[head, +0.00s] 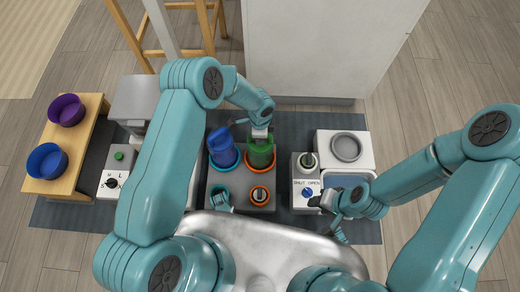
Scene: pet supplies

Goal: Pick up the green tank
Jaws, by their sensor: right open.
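The green tank (262,157) stands in an orange ring on a grey base (238,203), right of a blue tank (222,150). My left gripper (260,135) is directly above the green tank, at its top. Its fingers are small and partly hidden, so I cannot tell whether they are open or touching the tank. My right gripper (322,202) is open, beside the blue knob (307,192) of a white box marked SHUT and OPEN.
A white unit with a round grey bowl (346,148) stands right. A white box with a black knob (112,183) stands left, near a wooden bench (80,150) with purple (66,110) and blue (47,161) bowls. A white cabinet (315,50) stands behind.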

